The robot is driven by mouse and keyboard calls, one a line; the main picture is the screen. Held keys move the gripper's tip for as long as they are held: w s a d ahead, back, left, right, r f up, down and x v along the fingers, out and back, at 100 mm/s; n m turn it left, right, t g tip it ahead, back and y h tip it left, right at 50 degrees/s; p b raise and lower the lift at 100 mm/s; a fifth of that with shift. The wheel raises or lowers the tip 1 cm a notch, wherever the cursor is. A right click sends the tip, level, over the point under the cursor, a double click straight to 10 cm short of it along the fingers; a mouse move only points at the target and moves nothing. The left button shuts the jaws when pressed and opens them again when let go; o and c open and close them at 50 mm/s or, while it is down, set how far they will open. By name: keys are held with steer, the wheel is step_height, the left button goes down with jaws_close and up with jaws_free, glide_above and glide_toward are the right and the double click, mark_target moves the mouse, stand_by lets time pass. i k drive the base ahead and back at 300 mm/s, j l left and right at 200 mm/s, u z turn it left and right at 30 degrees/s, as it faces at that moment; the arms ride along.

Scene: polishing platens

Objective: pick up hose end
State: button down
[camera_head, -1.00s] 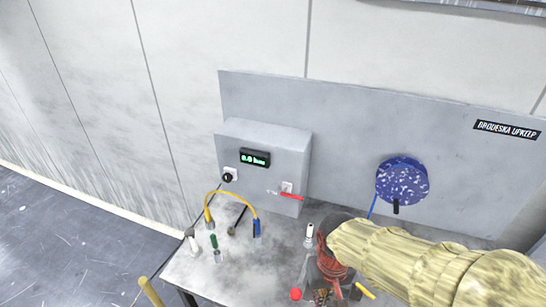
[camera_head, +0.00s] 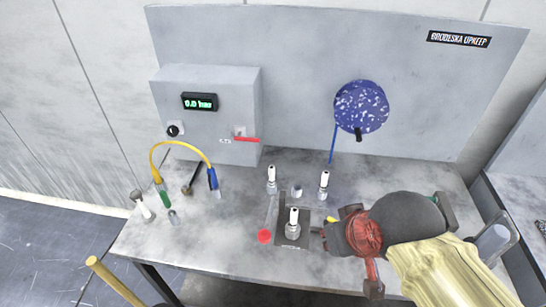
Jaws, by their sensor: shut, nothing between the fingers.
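A short yellow hose (camera_head: 180,145) arches over the left part of the table. Its left end has a green section (camera_head: 164,196) and its right end a blue one (camera_head: 213,181). A thin blue line (camera_head: 333,145) hangs from a speckled blue reel (camera_head: 361,106) on the back panel. Which of these ends the task names, I cannot tell. My gripper (camera_head: 328,236) is shut and empty at the right, low over the table and beside a dark plate (camera_head: 290,238) with a white-topped fitting. It is well to the right of the yellow hose. My wrist partly hides its fingers.
A grey box (camera_head: 208,112) with a green display and red lever stands at the back left. White-topped fittings (camera_head: 272,178) (camera_head: 324,184) and a red knob (camera_head: 264,236) are upright mid-table. A yellow post (camera_head: 113,280) stands before the front left edge. The front left tabletop is mostly clear.

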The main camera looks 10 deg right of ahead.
mark_target(293, 216)
steer(key=k+j+u, duration=0.15)
steer(key=j, duration=0.3)
steer(key=k+j+u, duration=0.1)
steer(key=j, duration=0.3)
steer(key=k+j+u, duration=0.15)
steer(key=j, duration=0.35)
